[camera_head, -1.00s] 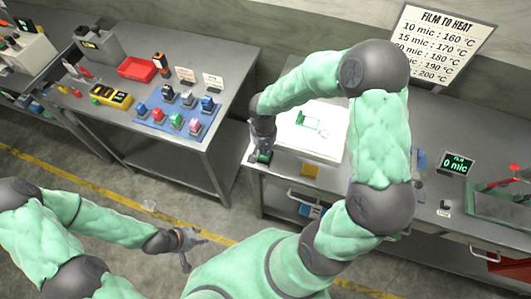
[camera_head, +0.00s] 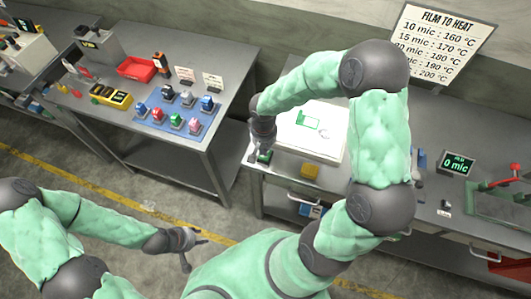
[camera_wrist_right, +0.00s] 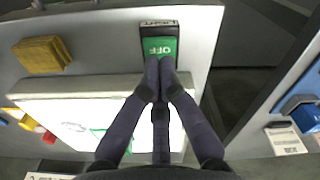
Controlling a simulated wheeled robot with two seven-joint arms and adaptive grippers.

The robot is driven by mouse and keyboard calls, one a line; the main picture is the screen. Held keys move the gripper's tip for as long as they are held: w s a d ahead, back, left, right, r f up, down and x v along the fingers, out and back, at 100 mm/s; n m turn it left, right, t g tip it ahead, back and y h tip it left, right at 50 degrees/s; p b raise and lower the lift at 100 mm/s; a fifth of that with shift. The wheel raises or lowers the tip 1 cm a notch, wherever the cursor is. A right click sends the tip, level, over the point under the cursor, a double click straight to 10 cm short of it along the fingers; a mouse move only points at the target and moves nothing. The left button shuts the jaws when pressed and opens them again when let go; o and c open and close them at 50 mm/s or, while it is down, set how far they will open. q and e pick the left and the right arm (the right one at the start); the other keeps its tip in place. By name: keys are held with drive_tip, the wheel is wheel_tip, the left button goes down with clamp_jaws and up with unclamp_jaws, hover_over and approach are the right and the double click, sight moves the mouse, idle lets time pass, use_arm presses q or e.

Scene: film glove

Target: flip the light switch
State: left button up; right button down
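The light switch is a green rocker in a dark frame, marked OFF, in the right wrist view (camera_wrist_right: 160,47); its label above is partly legible. In the head view the switch (camera_head: 263,157) shows at the front left corner of the bench with the white light panel (camera_head: 325,145). My right gripper (camera_wrist_right: 159,62) has its fingertips together at the lower edge of the rocker; I cannot tell whether they press it. It shows in the head view (camera_head: 258,152) directly over the switch. My left gripper (camera_head: 193,246) is open and empty over the floor, away from the switch.
A yellow block (camera_head: 310,171) sits beside the switch on the bench. A display (camera_head: 457,164) reads 0 mic at the right. A separate table at the left holds a blue mat (camera_head: 157,131), a red tray (camera_head: 137,67) and small items. A gap separates the two benches.

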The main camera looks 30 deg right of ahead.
drive_tip(key=shift+f+b, duration=1.3)
drive_tip(key=shift+f, duration=0.05)
idle(0.7)
drive_tip(key=shift+r, duration=0.15)
drive_tip(key=shift+r+p, duration=2.35)
drive_tip(key=shift+r, duration=1.05)
drive_tip(key=s+a+f+y+b, duration=0.1)
drive_tip(key=s+a+f+b, duration=0.2)
drive_tip(key=f, duration=0.7)
drive_tip(key=s+a+f+n+y+b, duration=0.1)
drive_tip(key=s+a+f+b, duration=0.3)
drive_tip(key=f, duration=0.6)
drive_tip(key=s+a+f+y+b, duration=0.2)
drive_tip(key=s+a+f+b, duration=0.2)
drive_tip(key=a+f, duration=0.3)
wheel_tip(320, 180, down, 4)
drive_tip(key=shift+s+a+r+n, duration=0.15)
drive_tip(key=shift+a+r+n, duration=0.05)
drive_tip(key=shift+a+n, duration=0.1)
